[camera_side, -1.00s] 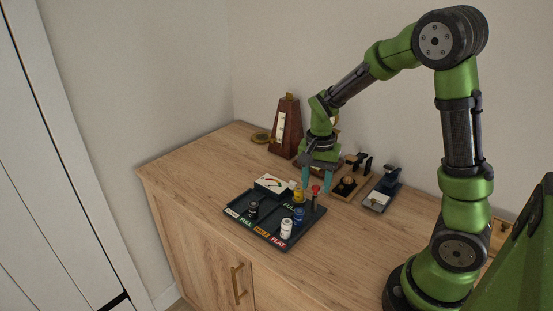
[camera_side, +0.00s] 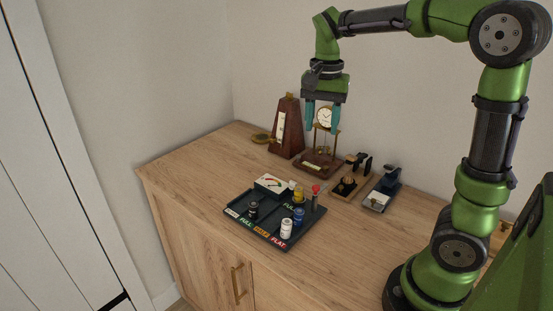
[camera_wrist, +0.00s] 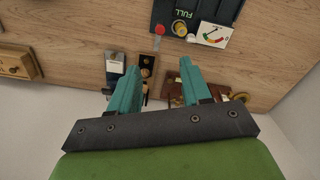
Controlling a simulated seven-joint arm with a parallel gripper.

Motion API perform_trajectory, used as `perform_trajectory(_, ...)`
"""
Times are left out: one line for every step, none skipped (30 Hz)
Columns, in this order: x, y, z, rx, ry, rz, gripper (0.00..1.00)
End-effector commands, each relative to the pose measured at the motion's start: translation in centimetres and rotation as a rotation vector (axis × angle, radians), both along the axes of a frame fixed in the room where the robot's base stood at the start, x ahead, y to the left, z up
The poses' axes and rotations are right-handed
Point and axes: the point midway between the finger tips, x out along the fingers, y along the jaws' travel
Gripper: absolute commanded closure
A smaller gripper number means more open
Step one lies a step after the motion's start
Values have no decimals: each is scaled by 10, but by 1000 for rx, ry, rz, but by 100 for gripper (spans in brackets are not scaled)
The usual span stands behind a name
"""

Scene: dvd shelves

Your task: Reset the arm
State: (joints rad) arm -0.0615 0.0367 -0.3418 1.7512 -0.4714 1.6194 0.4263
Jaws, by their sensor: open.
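My gripper (camera_side: 323,118) is open and empty, raised well above the cabinet top in front of the clock. Its teal fingers also show spread apart in the wrist view (camera_wrist: 158,85). My arm is bent high, with its upper part reaching left from the shoulder side. Below the gripper, a dark tray (camera_side: 236,212) with labels such as FULL and FLAT lies on the cabinet top. It holds a meter (camera_side: 271,184), a black battery-like cylinder (camera_side: 252,209), a white one (camera_side: 286,228), a blue one (camera_side: 298,216) and a yellow one (camera_side: 298,194).
Behind the tray stand a wooden metronome (camera_side: 286,128), a clock on a wooden base (camera_side: 325,118), a small wooden-based device (camera_side: 348,183) and a dark stapler-like device (camera_side: 384,188). A brass round item (camera_side: 261,138) lies at the back left. The cabinet's left top (camera_side: 195,165) is clear.

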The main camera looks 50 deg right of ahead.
Motion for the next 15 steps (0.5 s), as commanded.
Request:
perform_trajectory(0, 0, 2, -1, -1, 0, 52)
perform_trajectory(0, 0, 2, -1, -1, 0, 52)
perform_trajectory(0, 0, 2, 0, 0, 0, 52)
perform_trajectory(0, 0, 2, 0, 0, 0, 52)
perform_trajectory(0, 0, 2, 0, 0, 0, 52)
perform_trajectory(0, 0, 2, 0, -1, 0, 52)
perform_trajectory(0, 0, 2, 0, -1, 0, 52)
perform_trajectory(0, 0, 2, 0, -1, 0, 52)
perform_trajectory(0, 0, 2, 0, -1, 1, 52)
perform_trajectory(0, 0, 2, 0, -1, 4, 52)
perform_trajectory(1, 0, 2, -3, -3, 12, 52)
perform_trajectory(3, -1, 2, -7, -14, 32, 52)
perform_trajectory(4, -2, 0, -10, -21, 53, 52)
perform_trajectory(4, 0, -5, -8, -24, 78, 52)
perform_trajectory(4, 4, -10, -4, -38, 127, 52)
